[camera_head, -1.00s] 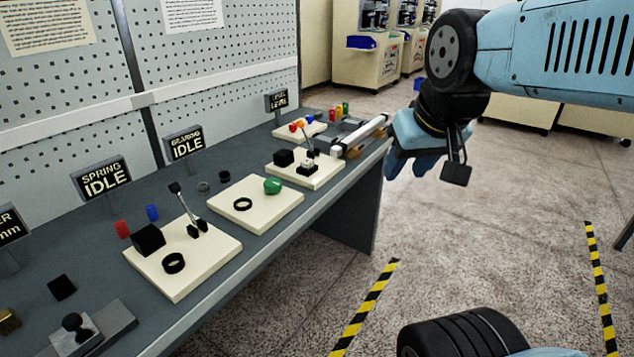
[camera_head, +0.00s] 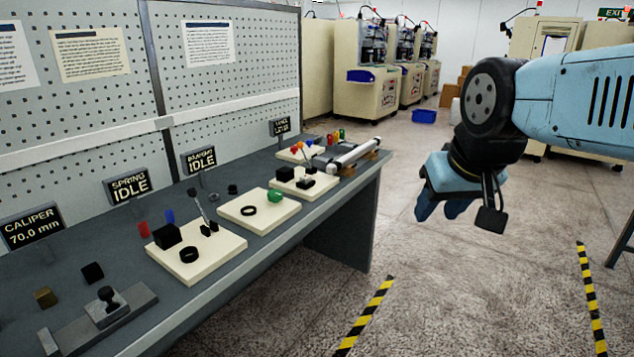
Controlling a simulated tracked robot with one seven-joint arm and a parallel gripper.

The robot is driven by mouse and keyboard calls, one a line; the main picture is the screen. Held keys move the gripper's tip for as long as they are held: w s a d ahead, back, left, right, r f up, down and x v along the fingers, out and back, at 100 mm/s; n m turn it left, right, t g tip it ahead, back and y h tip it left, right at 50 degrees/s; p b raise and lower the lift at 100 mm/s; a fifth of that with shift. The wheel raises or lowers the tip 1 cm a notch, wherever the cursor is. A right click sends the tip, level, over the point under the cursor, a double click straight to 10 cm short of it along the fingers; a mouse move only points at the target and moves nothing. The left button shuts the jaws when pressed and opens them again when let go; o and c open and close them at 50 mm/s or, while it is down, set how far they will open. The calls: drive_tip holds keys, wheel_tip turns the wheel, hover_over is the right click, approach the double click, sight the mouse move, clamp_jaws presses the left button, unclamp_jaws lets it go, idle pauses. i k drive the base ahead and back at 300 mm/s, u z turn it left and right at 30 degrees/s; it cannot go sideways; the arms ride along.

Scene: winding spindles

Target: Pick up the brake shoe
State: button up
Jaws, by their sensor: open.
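I cannot tell for certain which thing is the brake shoe. Small loose pieces on the grey bench (camera_head: 215,282) include a dark block (camera_head: 92,272) and a brass-coloured block (camera_head: 46,297), both at the near left end behind the caliper fixture (camera_head: 107,306). A black block (camera_head: 166,235) stands on the spring station's cream board (camera_head: 190,277). My gripper (camera_head: 441,212) is open and empty, hanging over the floor right of the bench, well apart from all these pieces.
Station signs line the back of the bench: caliper (camera_head: 30,228), spring (camera_head: 127,186) and others. More cream boards (camera_head: 232,208) carry rings, levers and a green part. A pegboard wall (camera_head: 225,60) rises behind. Striped tape (camera_head: 365,314) marks open floor to the right.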

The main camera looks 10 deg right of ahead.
sight(306, 178)
drive_tip(key=z, duration=0.15)
drive_tip(key=i, duration=1)
drive_tip(key=u, duration=0.05)
